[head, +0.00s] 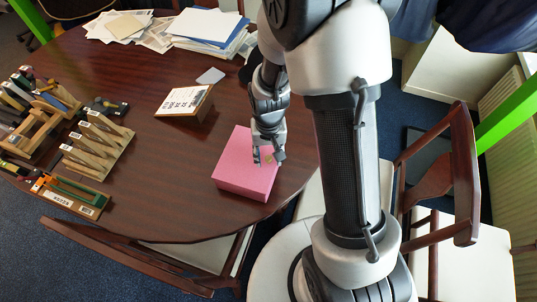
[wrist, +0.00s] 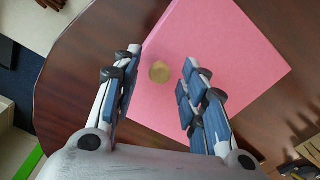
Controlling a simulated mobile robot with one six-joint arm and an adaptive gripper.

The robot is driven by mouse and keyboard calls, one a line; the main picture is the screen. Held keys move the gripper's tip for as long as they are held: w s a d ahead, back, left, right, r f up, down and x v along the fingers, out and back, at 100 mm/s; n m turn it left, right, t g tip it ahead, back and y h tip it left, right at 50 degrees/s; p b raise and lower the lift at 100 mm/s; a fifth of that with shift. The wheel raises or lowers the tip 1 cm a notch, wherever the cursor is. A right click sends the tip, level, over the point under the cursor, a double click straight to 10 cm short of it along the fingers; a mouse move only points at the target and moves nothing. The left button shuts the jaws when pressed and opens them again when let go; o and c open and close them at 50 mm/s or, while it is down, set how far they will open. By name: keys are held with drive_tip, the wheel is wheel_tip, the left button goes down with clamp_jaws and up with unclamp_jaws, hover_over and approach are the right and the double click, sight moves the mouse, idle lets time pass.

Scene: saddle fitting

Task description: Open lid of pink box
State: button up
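The pink box (head: 246,172) sits on the dark wooden table near its rounded front edge, with its lid closed. In the wrist view the pink lid (wrist: 225,40) fills the upper middle. A round brass-coloured knob (wrist: 159,71) is on the lid. My gripper (head: 268,160) is over the box in the head view. In the wrist view my gripper (wrist: 160,75) is open, with one finger on each side of the knob and a gap to both. I cannot tell how far the fingertips are above the lid.
The wooden table (head: 150,205) has wooden tool racks (head: 95,145) at the left, a small box with a label (head: 185,104) behind the pink box, and stacks of papers (head: 207,28) at the back. Chairs (head: 440,180) stand around it. The table left of the pink box is clear.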

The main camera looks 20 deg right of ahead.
clamp_jaws()
idle(0.5)
